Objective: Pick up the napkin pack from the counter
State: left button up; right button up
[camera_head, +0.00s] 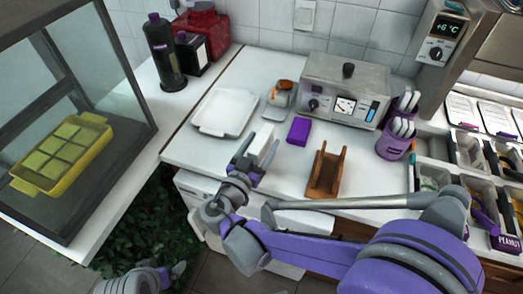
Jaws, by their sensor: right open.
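A white upright block, which looks like the napkin pack (264,142), stands on the white counter (212,149) near its front edge. My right gripper (254,155) is open at the block, with its dark fingers around the block's lower near part. Whether the fingers touch it I cannot tell. My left gripper (175,272) is low at the bottom edge, away from the counter, partly out of frame; its jaw state is unclear.
A purple box (299,131) and a wooden holder (325,171) stand right of the block. A white tray (227,111) lies behind left. A metal appliance (342,88) and purple cups (393,145) stand farther back. A glass case (100,130) is left.

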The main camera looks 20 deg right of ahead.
grip_shut()
dwell(0.3)
